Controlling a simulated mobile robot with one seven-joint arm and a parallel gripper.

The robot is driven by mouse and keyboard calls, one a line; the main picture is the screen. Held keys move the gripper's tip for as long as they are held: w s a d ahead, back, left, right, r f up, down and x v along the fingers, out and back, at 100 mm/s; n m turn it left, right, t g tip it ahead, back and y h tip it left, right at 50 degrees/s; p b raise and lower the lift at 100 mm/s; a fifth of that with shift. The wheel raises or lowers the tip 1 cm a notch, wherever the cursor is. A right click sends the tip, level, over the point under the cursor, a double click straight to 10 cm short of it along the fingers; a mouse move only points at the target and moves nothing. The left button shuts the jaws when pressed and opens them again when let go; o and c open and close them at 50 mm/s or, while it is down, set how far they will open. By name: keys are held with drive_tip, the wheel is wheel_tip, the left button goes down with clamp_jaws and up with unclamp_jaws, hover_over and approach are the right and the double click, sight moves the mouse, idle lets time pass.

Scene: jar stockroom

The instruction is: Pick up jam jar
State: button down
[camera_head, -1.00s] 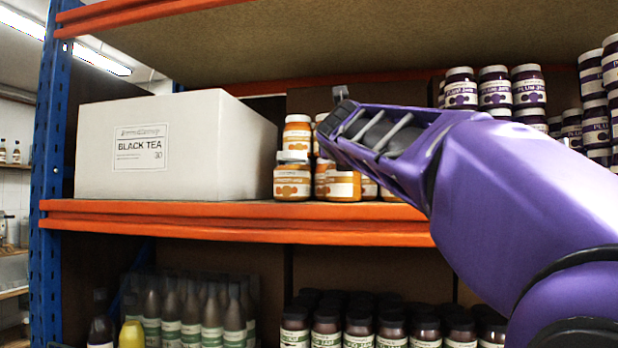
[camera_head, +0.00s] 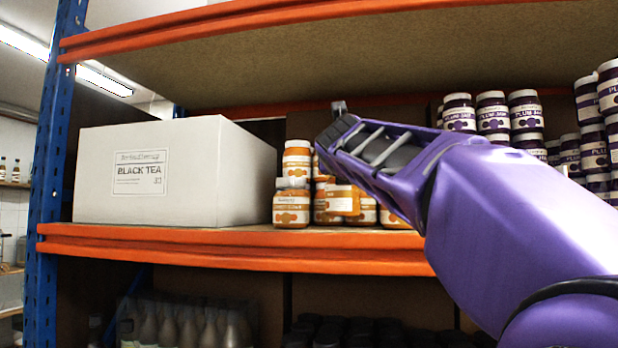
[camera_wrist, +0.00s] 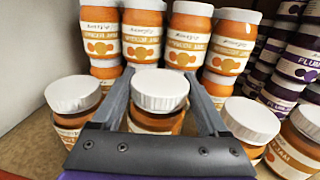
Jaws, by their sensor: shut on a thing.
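An orange-filled jam jar with a white lid (camera_wrist: 160,90) stands between the two fingers of my gripper (camera_wrist: 160,78) in the wrist view. The fingers are shut on its sides. In the head view the same jar (camera_head: 342,203) is slightly tilted, with its base a little above those of its neighbours, just off the shelf board. The purple arm and gripper (camera_head: 372,152) reach in from the right and hide part of the jars behind. The fingertips are hard to make out in the head view.
Orange jars (camera_wrist: 73,95) (camera_wrist: 250,120) stand close on both sides, with stacked orange jars (camera_wrist: 140,40) behind. A white Black Tea box (camera_head: 165,175) is at the left. Plum jam stacks (camera_head: 492,115) are at the right. The upper shelf (camera_head: 330,65) hangs above.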

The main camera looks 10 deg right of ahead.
drive_tip(key=shift+s+r, duration=0.1)
drive_tip(key=shift+r, duration=3.8)
